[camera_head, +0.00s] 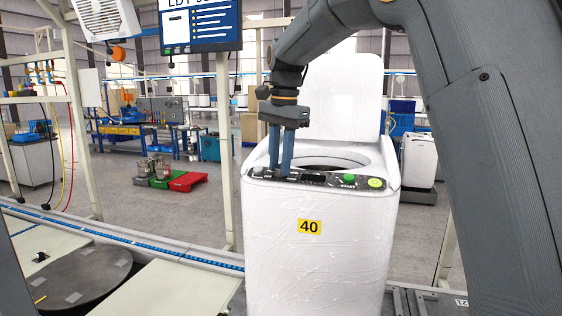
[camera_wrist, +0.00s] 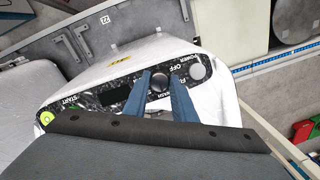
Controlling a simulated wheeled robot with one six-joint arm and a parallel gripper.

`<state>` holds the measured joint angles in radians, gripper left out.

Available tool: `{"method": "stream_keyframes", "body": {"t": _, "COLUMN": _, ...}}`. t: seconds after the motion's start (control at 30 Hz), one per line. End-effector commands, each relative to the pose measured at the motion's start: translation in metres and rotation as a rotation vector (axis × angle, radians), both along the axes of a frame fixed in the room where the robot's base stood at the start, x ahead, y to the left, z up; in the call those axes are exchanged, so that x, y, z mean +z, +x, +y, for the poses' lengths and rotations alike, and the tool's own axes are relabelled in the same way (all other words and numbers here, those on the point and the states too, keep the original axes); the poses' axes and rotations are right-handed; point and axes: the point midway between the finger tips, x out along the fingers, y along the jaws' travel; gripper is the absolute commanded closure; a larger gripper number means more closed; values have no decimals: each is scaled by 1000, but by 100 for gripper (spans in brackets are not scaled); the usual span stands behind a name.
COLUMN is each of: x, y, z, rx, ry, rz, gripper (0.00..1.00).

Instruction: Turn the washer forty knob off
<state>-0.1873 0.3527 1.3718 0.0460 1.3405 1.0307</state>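The washer (camera_head: 300,250) is a white top-loading machine with a yellow label (camera_head: 310,226) reading 40. Its dark control panel (camera_head: 325,179) runs along the top front edge. In the wrist view a dark round knob (camera_wrist: 160,82) sits on the panel, with the words OFF and WASH beside it. My gripper (camera_head: 279,175) points down onto the left part of the panel. In the wrist view its two blue fingers (camera_wrist: 159,75) stand apart, one on each side of the knob. Whether they press on it is unclear. The fingers hide the knob in the head view.
A silver power button (camera_wrist: 197,72) sits beside the knob. A green start button (camera_head: 349,179) and a yellow-green button (camera_head: 376,183) are at the panel's right. The washer's lid (camera_head: 345,95) stands open behind the tub. A post (camera_head: 226,150) stands left of the washer.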

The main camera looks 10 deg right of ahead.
Motion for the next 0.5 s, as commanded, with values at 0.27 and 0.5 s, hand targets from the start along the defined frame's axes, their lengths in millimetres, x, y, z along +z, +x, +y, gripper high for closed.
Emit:
{"method": "stream_keyframes", "body": {"t": 0.27, "x": 0, "y": 0, "z": -1, "rx": 3, "ry": -2, "rz": 2, "gripper": 98}}
{"method": "stream_keyframes", "body": {"t": 0.5, "x": 0, "y": 0, "z": 0, "rx": 63, "ry": -22, "rz": 11, "gripper": 98}}
